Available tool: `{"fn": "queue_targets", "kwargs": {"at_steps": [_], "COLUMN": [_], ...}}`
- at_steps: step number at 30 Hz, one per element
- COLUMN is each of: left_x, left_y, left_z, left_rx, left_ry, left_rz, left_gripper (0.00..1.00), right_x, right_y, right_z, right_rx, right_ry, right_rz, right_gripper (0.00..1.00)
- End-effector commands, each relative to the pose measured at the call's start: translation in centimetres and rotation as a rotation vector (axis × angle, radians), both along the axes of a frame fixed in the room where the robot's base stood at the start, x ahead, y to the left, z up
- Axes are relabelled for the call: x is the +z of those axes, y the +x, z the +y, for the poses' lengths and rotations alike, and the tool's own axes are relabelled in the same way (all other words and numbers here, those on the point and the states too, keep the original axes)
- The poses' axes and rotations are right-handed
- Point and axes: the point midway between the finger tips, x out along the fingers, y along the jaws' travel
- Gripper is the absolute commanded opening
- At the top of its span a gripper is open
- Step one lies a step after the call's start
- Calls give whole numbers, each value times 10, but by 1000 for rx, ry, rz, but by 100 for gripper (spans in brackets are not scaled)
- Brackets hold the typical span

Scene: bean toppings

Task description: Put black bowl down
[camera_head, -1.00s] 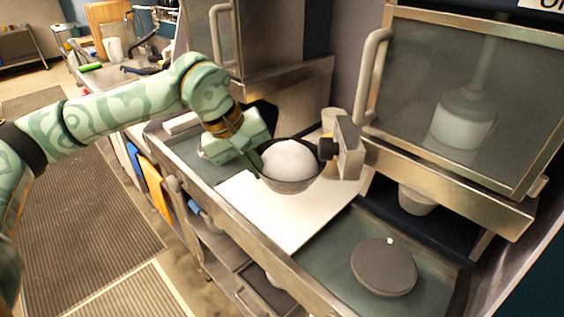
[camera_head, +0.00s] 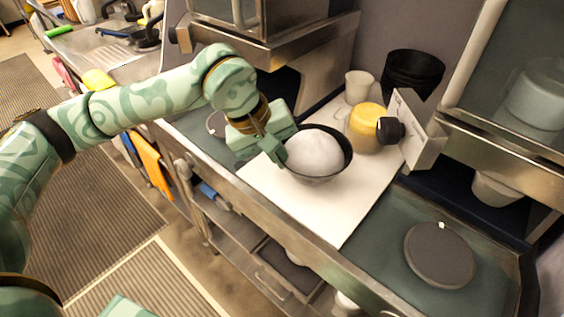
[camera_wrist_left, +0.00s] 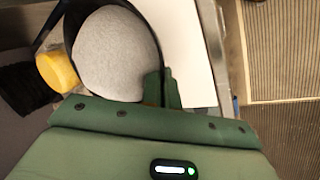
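The black bowl (camera_head: 318,176) holds a mound of white food (camera_head: 315,153). It sits on or just above the white board (camera_head: 352,212); I cannot tell if it touches. My left gripper (camera_head: 279,150) is at the bowl's left rim, its fingers closed about the rim. In the left wrist view the gripper fingers (camera_wrist_left: 162,88) meet the rim of the bowl (camera_wrist_left: 150,32), with the mound (camera_wrist_left: 115,55) filling it. My right gripper is not in view.
A yellow-filled jar (camera_head: 366,128), a pale cup (camera_head: 358,86) and stacked black bowls (camera_head: 412,72) stand behind the bowl. A white box with a black knob (camera_head: 412,131) is to its right. A dark round lid (camera_head: 439,255) lies on the green counter. The board's front is clear.

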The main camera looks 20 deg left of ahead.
Motion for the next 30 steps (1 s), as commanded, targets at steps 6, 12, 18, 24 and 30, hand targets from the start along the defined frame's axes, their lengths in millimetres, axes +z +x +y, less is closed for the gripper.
{"fn": "queue_targets", "kwargs": {"at_steps": [6,12,18,24,30], "left_x": [-22,-23,-25,-25,-8], "left_y": [0,0,0,0,-2], "left_z": [0,0,0,0,5], "left_rx": [-1,-1,0,0,1], "left_ry": [-1,-1,0,0,1], "left_rz": [-1,-1,1,1,-3], "left_gripper": [0,0,24,24,24], "right_x": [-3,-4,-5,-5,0], "right_y": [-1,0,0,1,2], "right_z": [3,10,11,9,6], "right_rx": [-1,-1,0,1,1], "right_ry": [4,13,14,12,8], "right_rz": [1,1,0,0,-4], "right_gripper": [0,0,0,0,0]}}
